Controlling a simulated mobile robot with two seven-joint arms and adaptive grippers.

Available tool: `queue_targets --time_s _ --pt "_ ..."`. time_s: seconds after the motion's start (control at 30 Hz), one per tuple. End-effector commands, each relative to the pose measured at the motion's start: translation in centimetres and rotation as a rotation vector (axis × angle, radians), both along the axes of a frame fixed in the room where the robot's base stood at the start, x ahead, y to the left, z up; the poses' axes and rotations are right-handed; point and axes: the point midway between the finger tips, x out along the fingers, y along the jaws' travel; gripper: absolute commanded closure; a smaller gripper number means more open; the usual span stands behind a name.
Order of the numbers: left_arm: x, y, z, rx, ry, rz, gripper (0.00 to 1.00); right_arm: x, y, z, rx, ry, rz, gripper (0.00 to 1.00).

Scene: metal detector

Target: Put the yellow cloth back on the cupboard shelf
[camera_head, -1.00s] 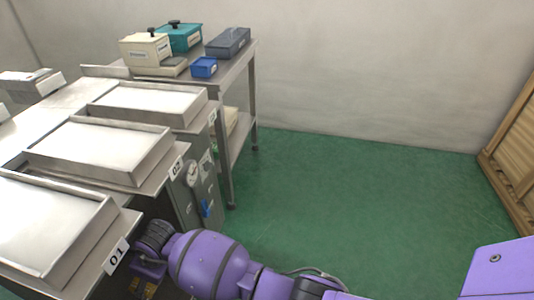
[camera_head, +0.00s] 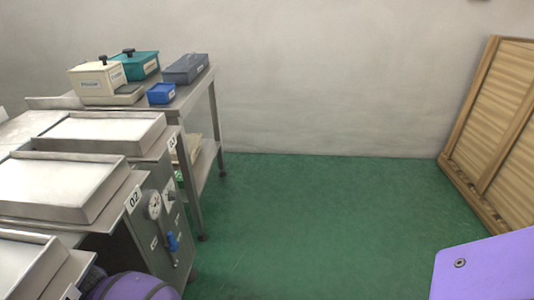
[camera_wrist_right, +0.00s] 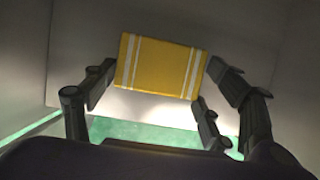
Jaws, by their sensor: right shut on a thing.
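The yellow cloth (camera_wrist_right: 158,66) with white stripes shows in the right wrist view as a flat rectangle, slightly tilted. My right gripper (camera_wrist_right: 161,76) is shut on it, with dark fingers at its left and right edges. Pale grey surfaces (camera_wrist_right: 60,40) lie around and behind the cloth; I cannot tell whether they are the cupboard's inside. My left gripper is in neither view. No cupboard shelf can be clearly made out.
Metal counters with trays (camera_head: 60,185) stand at the left, above a grey panel with a gauge (camera_head: 153,206). A metal table (camera_head: 205,85) behind holds a cream box (camera_head: 97,80), a teal box (camera_head: 140,66) and blue boxes. Green floor (camera_head: 310,220) is clear. A wooden crate (camera_head: 490,130) stands right.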

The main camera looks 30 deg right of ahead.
Motion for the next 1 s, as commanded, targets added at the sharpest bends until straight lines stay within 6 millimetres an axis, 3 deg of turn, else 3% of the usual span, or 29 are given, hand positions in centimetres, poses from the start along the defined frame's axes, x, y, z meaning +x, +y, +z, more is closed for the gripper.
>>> queue_targets --time_s 0.1,0.13,0.27,0.6,0.77,0.9,1.0 --pt "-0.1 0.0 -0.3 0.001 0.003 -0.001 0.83 0.2 0.0 -0.1 0.0 -0.005 0.001 0.47" --pt "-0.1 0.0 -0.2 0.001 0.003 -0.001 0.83 0.2 0.0 0.0 0.0 -0.004 0.0 0.19" --pt "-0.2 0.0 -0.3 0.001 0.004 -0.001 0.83 0.3 0.1 0.1 0.001 -0.005 0.001 0.04" --pt "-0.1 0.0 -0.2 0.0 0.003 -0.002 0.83 0.2 0.1 0.1 0.001 -0.005 0.001 0.04" --pt "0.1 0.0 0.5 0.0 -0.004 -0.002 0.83 0.2 -0.3 1.5 0.002 -0.009 0.0 0.04" --pt "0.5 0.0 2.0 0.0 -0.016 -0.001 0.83 -0.7 -1.4 3.7 -0.001 -0.008 -0.001 0.04" --pt "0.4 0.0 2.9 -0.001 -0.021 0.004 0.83 -2.4 -3.6 3.3 -0.003 -0.005 -0.001 0.04"
